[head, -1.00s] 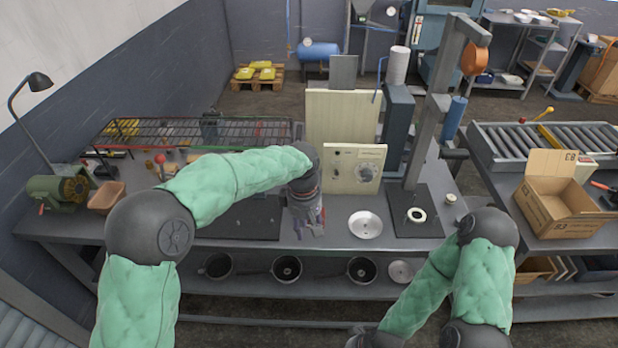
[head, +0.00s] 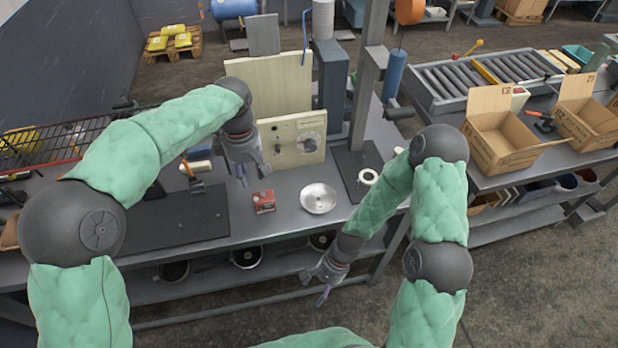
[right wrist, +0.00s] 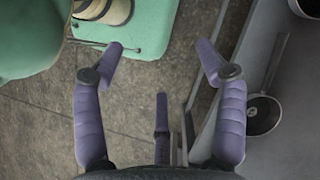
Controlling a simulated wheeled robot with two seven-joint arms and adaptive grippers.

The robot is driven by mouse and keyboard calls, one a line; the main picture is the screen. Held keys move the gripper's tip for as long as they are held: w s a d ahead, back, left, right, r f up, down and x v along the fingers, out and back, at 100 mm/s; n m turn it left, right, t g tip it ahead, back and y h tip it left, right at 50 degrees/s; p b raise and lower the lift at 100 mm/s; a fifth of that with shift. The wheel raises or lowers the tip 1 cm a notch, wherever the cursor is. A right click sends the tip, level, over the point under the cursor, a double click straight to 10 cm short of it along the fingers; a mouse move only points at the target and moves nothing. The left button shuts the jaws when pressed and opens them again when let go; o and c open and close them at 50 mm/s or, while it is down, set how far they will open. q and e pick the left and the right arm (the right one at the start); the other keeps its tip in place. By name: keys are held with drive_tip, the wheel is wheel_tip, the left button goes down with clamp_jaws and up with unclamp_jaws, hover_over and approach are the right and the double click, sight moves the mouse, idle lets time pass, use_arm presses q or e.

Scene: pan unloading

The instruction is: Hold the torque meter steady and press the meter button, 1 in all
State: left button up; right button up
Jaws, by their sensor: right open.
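My right gripper (head: 325,289) is open and empty, low in front of the bench's front edge. The right wrist view shows its parted fingers (right wrist: 162,62) over the floor.
A small red box (head: 264,202) and a shiny round dish (head: 318,199) sit on the bench before the meter. A grey post (head: 366,100) with a white ring (head: 368,177) at its base stands to the right. Pans (head: 246,258) lie on the lower shelf.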

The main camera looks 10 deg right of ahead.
drive_tip(key=w+r+m+g+y, duration=0.25)
drive_tip(key=r+m, duration=0.25)
drive_tip(key=r, duration=0.4)
drive_tip(key=w+r+m+g+y, duration=0.1)
drive_tip(key=w+r+m+y, duration=0.3)
drive_tip(key=r, duration=0.5)
drive_tip(key=w+d+r+t, duration=0.1)
drive_tip(key=w+r+t, duration=0.1)
drive_tip(key=w, duration=0.3)
drive_tip(key=w+d+r+t+y, duration=0.1)
drive_tip(key=w+r+t, duration=0.1)
drive_tip(key=w, duration=0.4)
drive_tip(key=w+d+r+t+y, duration=0.1)
drive_tip(key=w+r+t, duration=0.1)
drive_tip(key=w, duration=0.3)
drive_tip(key=shift+w, duration=0.2)
approach(264, 201)
drive_tip(key=a+f, duration=0.1)
drive_tip(key=w+a+f, duration=0.1)
drive_tip(key=a+f, duration=0.2)
drive_tip(key=a, duration=0.1)
drive_tip(key=shift+w+f, duration=0.25)
drive_tip(key=shift+w, duration=0.05)
